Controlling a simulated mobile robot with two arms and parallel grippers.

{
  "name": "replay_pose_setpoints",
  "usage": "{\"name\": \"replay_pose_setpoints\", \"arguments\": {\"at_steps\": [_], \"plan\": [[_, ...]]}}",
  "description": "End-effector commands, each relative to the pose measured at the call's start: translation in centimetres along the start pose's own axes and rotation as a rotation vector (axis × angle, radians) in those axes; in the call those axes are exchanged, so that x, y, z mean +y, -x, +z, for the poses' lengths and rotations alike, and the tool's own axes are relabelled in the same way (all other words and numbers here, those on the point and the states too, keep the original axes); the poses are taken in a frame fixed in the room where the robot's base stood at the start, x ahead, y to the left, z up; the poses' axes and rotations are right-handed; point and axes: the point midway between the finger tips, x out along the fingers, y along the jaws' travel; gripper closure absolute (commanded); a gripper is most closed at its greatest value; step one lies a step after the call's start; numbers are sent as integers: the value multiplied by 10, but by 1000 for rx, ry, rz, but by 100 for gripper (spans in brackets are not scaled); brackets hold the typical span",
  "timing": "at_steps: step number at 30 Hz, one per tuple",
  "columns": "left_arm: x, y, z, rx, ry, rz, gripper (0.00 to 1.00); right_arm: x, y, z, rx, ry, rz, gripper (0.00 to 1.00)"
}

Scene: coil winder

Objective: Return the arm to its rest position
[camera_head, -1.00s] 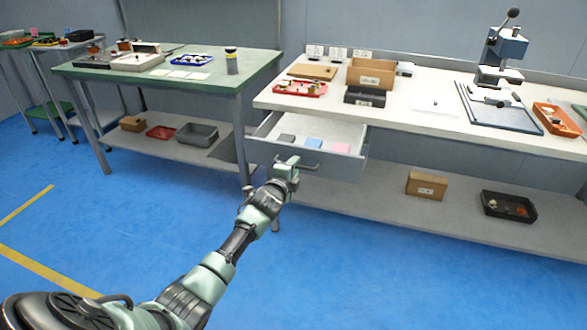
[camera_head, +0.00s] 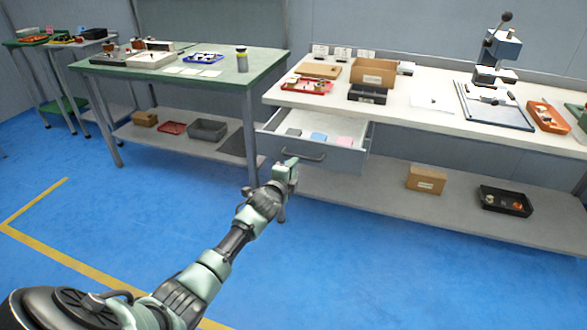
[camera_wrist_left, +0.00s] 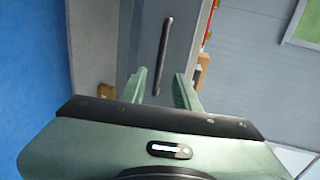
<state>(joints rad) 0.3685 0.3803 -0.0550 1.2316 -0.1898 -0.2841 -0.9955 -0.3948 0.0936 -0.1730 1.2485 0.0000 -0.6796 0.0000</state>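My left arm reaches in from the lower left in the head view. Its gripper (camera_head: 287,170) is in front of and just below the open drawer (camera_head: 345,157) of the white workbench. The drawer holds a dark, a blue and a pink item. My right gripper is in neither view.
The white bench (camera_head: 420,110) carries a cardboard box (camera_head: 374,71), a red tray (camera_head: 307,85) and a press (camera_head: 495,75). A green table (camera_head: 225,78) stands to the left. The lower shelf (camera_head: 390,198) holds a box and a black tray. Blue floor is open at the left.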

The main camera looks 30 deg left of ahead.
Motion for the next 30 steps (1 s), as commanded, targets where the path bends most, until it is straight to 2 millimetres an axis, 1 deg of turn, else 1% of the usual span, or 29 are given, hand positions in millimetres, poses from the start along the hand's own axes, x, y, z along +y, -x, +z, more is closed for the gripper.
{"name": "replay_pose_setpoints", "arguments": {"at_steps": [11, 14, 17, 18, 20, 21, 23, 24, 26, 27, 29, 30], "plan": [[1, 0, 0, 0, 1, 1, 68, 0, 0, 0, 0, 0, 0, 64], [14, 3, -2, 2, 20, 27, 68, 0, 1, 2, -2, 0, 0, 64], [55, 13, -6, 3, 81, 101, 68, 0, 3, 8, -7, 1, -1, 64], [78, 20, -8, 1, 116, 143, 68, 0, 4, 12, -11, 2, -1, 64], [118, 34, -12, -6, 178, 216, 68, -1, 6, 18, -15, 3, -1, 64], [146, 47, -15, -13, 222, 267, 68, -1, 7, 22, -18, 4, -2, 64], [188, 68, -19, -30, 290, 343, 68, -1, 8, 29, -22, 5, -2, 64], [214, 84, -21, -45, 335, 392, 68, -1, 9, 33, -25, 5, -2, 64], [253, 110, -24, -70, 398, 465, 68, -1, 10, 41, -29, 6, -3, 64], [278, 129, -26, -90, 440, 513, 68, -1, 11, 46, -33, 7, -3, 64], [312, 159, -28, -123, 500, 583, 68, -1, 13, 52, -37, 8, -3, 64], [335, 181, -30, -148, 539, 629, 68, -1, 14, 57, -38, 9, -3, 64]]}}
